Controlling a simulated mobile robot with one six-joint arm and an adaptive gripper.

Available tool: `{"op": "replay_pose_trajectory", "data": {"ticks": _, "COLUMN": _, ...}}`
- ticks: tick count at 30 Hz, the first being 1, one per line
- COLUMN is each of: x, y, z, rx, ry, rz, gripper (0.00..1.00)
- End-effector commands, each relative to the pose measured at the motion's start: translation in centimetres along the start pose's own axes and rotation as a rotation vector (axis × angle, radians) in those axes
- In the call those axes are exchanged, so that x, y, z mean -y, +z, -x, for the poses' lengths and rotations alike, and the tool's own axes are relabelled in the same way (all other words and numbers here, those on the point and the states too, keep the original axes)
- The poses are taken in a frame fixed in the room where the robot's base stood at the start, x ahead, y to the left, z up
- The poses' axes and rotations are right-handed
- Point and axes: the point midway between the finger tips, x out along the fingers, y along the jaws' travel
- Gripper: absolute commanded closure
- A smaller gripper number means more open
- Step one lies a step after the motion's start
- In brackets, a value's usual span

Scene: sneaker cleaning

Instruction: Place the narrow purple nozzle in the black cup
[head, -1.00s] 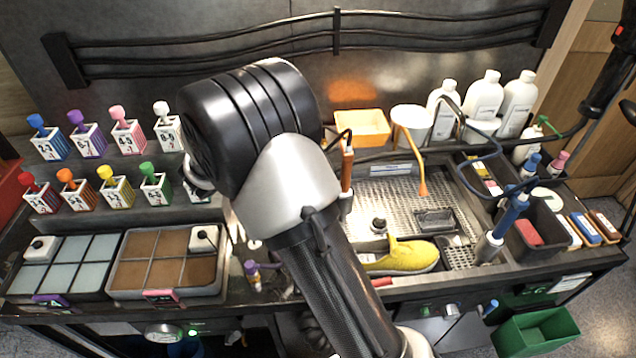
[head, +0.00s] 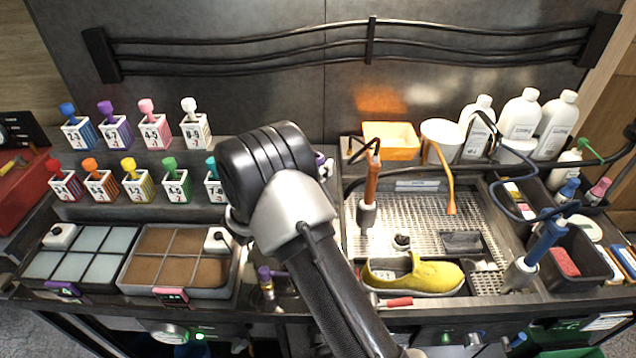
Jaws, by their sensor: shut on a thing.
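My arm's thick black and silver joint (head: 275,175) fills the middle of the head view. My gripper is hidden behind it, so I cannot see its fingers or what is in them. A small purple-topped piece with a brass-coloured lower part (head: 265,275) stands on the counter just left of my forearm. I cannot tell whether it is the narrow purple nozzle. A small purple and white thing (head: 324,166) peeks out right of the joint, partly hidden. I cannot pick out the black cup; my arm covers part of the counter.
Numbered holders with coloured tops, such as a purple one (head: 115,128), line the shelves at left. Two divided trays, one with brown compartments (head: 232,285), sit in front. A yellow shoe (head: 430,277) lies at the grated sink (head: 490,225). White bottles (head: 520,113) stand back right.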

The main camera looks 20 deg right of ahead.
Motion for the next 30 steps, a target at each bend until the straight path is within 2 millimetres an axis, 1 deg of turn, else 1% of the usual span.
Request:
{"op": "replay_pose_trajectory", "data": {"ticks": 6, "x": 0.0, "y": -3.1, "z": 0.0, "rx": 0.0, "ry": 0.0, "rz": 0.003, "gripper": 1.0}}
{"op": "replay_pose_trajectory", "data": {"ticks": 9, "x": 0.0, "y": -4.2, "z": 0.0, "rx": 0.0, "ry": 0.0, "rz": 0.001, "gripper": 1.0}}
{"op": "replay_pose_trajectory", "data": {"ticks": 16, "x": 0.0, "y": -4.0, "z": 0.0, "rx": 0.0, "ry": 0.0, "rz": -0.001, "gripper": 1.0}}
{"op": "replay_pose_trajectory", "data": {"ticks": 20, "x": 0.0, "y": -4.5, "z": 0.0, "rx": 0.0, "ry": 0.0, "rz": 0.0, "gripper": 1.0}}
{"op": "replay_pose_trajectory", "data": {"ticks": 21, "x": 0.0, "y": -4.5, "z": 0.0, "rx": -0.001, "ry": 0.0, "rz": 0.0, "gripper": 0.75}}
{"op": "replay_pose_trajectory", "data": {"ticks": 30, "x": 0.0, "y": -4.4, "z": 0.0, "rx": -0.001, "ry": 0.0, "rz": 0.0, "gripper": 0.55}}
